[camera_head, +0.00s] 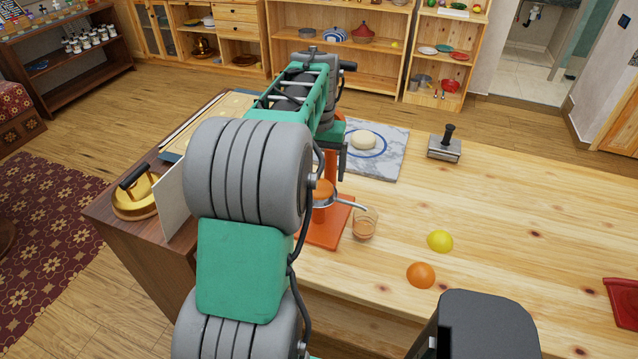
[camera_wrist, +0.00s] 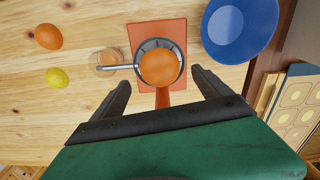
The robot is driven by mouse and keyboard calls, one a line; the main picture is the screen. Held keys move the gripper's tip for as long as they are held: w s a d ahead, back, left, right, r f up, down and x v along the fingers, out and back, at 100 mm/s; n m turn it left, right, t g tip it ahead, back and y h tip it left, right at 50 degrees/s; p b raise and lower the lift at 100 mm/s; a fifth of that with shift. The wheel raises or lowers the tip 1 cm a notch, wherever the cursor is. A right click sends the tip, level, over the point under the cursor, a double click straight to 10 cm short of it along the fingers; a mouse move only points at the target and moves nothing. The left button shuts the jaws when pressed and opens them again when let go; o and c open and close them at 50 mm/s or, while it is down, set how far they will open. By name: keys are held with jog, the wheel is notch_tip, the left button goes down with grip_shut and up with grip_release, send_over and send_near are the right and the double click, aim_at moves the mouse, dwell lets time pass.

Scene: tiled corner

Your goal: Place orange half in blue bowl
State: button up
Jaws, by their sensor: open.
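The orange half (camera_wrist: 159,68) sits on the round metal top of an orange juicer in the wrist view. Its rounded side faces the camera. It also shows in the head view (camera_head: 322,189), partly behind my arm. The blue bowl (camera_wrist: 238,32) is at the upper right of the wrist view and looks empty. In the head view my arm seems to hide it. My gripper (camera_wrist: 161,80) is open and empty, its two fingers on either side of the orange half in the picture. I see no contact with it.
The juicer's orange base (camera_head: 322,234) stands beside a small glass (camera_head: 365,223). A whole orange (camera_head: 420,275) and a lemon (camera_head: 440,241) lie to the right. A marble board with dough (camera_head: 363,140) and a metal press (camera_head: 445,147) are farther back. The table's right side is mostly clear.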

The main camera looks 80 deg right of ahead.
aim_at(319, 180)
notch_tip(319, 180, down, 4)
jog(key=shift+p, duration=0.4)
jog(key=shift+c, duration=0.6)
jog(key=shift+r, duration=0.1)
jog(key=c, duration=1.5)
